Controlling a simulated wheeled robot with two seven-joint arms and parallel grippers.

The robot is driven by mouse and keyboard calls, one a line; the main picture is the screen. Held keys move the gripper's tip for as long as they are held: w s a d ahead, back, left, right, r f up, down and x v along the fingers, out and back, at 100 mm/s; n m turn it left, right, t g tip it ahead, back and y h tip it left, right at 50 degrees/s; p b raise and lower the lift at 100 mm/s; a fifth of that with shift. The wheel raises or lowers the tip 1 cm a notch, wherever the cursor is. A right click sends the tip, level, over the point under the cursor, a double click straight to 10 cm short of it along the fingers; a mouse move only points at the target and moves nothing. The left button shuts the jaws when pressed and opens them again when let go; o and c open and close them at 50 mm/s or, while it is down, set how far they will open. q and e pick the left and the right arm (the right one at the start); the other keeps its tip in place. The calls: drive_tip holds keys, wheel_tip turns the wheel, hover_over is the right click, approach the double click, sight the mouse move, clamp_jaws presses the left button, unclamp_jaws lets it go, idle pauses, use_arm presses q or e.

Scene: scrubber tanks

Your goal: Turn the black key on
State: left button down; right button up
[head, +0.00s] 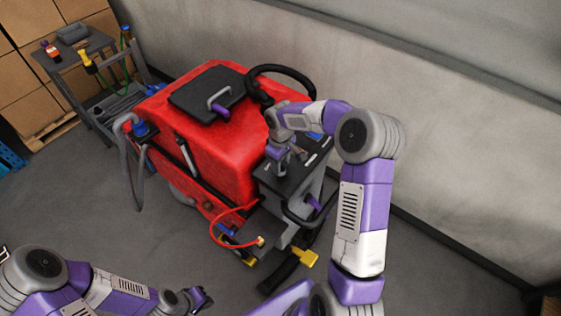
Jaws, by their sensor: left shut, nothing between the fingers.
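A red scrubber machine (215,140) stands in the middle of the head view. Its dark control panel (318,150) is at the right end, below the black steering wheel (308,75). My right gripper (297,158) reaches down over this panel, with its fingertips close to the panel's surface. The black key cannot be made out; the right gripper and wrist cover part of the panel. Whether the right fingers touch or hold anything is too small to tell. My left gripper (200,297) is low at the bottom left, shut and empty, well apart from the machine.
A red hose (222,222) and a yellow-ended pedal (305,257) are at the machine's near end. A grey cart (85,50) with bottles and cardboard boxes (30,90) stand at the back left. A grey wall is behind. The floor at the front left is clear.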

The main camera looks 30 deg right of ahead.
drive_tip(key=shift+f, duration=0.1)
clamp_jaws()
drive_tip(key=shift+m, duration=0.3)
drive_tip(key=m+b, duration=0.2)
drive_tip(key=shift+m, duration=0.3)
drive_tip(key=m+b, duration=0.1)
drive_tip(key=m, duration=0.1)
drive_tip(key=shift+m, duration=0.3)
drive_tip(key=m+b, duration=0.1)
drive_tip(key=m, duration=0.2)
drive_tip(key=shift+m+b, duration=0.3)
drive_tip(key=shift+m, duration=1.3)
